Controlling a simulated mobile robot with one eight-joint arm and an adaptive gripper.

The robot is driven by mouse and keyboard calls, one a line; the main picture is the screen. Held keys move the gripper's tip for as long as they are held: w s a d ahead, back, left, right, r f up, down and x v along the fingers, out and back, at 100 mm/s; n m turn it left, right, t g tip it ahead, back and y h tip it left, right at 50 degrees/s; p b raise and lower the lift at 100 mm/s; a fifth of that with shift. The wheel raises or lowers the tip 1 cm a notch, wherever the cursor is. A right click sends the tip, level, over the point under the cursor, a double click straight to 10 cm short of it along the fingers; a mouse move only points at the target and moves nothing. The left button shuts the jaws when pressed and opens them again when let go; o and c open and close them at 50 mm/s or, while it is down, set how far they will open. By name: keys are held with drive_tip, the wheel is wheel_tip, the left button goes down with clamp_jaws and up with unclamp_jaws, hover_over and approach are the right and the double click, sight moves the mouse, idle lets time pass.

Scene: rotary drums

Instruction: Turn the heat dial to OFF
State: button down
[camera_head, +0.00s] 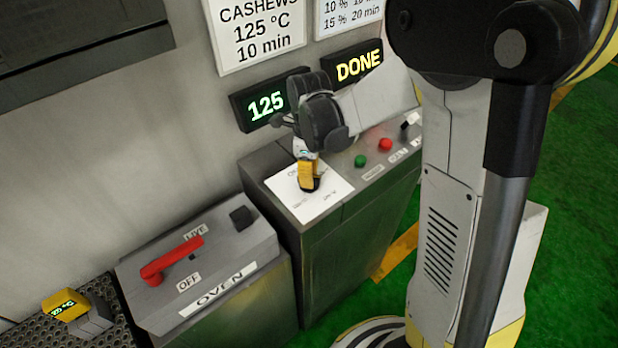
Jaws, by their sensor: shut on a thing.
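The heat dial sits on a white plate (325,203) on top of the grey control cabinet. The dial itself is almost wholly hidden by my gripper, and which way it points cannot be told. My gripper (309,182) reaches down onto the middle of the plate, with its yellow and black fingers shut on the dial. The small print around the plate is too small to read. A green-lit display (266,106) on the wall above reads 125. A second display (358,66) beside it reads DONE in yellow.
Right of the plate are a green button (361,161), a red button (385,144) and a small switch. The lower oven box (235,250) at left carries a red lever (172,260) between LIVE and OFF labels. A yellow-and-grey device (70,308) lies at far left.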

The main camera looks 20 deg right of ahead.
drive_tip(key=n+b, duration=0.1)
drive_tip(key=n, duration=1)
drive_tip(key=shift+b, duration=0.3)
drive_tip(key=n, duration=0.3)
drive_tip(key=shift+n, duration=0.4)
drive_tip(key=n, duration=0.3)
drive_tip(key=shift+b, duration=0.35)
drive_tip(key=n, duration=1)
drive_tip(key=shift+n, duration=0.4)
